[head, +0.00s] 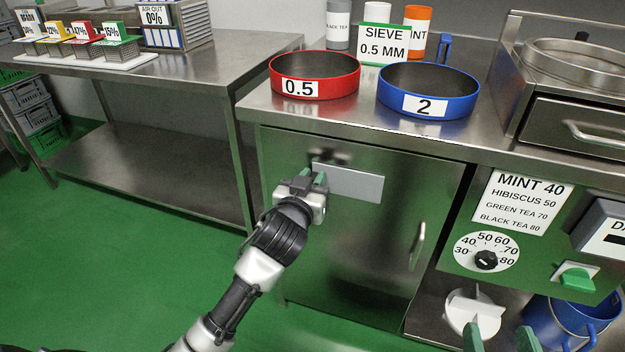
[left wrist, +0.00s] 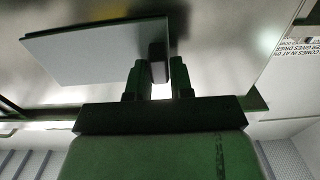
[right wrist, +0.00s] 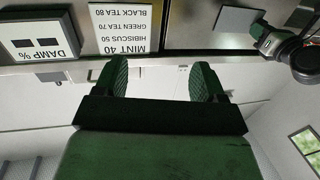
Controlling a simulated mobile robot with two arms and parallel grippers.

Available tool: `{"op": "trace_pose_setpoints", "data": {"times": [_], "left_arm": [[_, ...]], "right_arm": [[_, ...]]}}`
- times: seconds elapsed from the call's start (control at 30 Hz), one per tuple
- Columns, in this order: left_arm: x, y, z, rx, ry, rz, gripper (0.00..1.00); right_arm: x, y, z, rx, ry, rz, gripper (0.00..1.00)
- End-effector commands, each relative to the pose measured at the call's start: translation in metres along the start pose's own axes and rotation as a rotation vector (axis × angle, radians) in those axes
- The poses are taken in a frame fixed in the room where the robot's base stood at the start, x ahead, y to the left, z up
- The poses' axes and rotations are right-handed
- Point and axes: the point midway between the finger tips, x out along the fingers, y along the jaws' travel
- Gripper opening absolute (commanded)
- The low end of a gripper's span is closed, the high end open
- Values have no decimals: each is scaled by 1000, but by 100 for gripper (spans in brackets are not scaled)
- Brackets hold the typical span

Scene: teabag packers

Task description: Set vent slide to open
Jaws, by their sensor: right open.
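The vent slide (head: 352,184) is a flat grey plate on the steel cabinet door, and it also shows in the left wrist view (left wrist: 95,52). A small dark knob (left wrist: 158,62) stands at one end of it. My left gripper (head: 312,184) is at the plate's left end in the head view. In the left wrist view its two fingers (left wrist: 158,80) stand close on both sides of the knob and appear shut on it. My right gripper (head: 500,342) is open and empty at the lower right, also in the right wrist view (right wrist: 156,80).
The cabinet door (head: 400,200) has a vertical handle (head: 417,246). Above it, a red sieve (head: 315,75) and a blue sieve (head: 428,90) stand on the counter. A dial (head: 486,260) and a green switch (head: 576,278) are right of the door. A blue bucket (head: 575,318) stands below.

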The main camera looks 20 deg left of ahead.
Motion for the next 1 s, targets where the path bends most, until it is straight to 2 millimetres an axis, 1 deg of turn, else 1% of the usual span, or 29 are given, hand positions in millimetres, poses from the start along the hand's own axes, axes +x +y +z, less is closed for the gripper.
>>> {"op": "trace_pose_setpoints", "data": {"times": [0.03, 0.1, 0.13, 0.43, 0.67, 0.87, 1.0], "left_arm": [[0, 0, 0, 0, 0, 0, 14], [0, 0, 0, 0, 0, 0, 3], [0, 0, 0, 0, 0, 0, 0], [0, -3, 0, 0, -1, -1, 0], [0, -26, -2, 1, -3, -2, 0], [0, -48, -2, 2, -3, -2, 0], [0, -64, -2, 1, -3, -1, 0]], "right_arm": [[0, 0, 0, 0, 0, 0, 71], [0, 0, 0, 0, 0, 0, 71], [0, 0, 0, 0, 0, 0, 71], [0, 0, 1, 0, -23, 1, 71], [-13, 7, 33, -3, -288, 18, 71], [-36, 12, 61, -3, -547, 34, 71], [-56, 16, 77, 0, -719, 44, 71]]}}
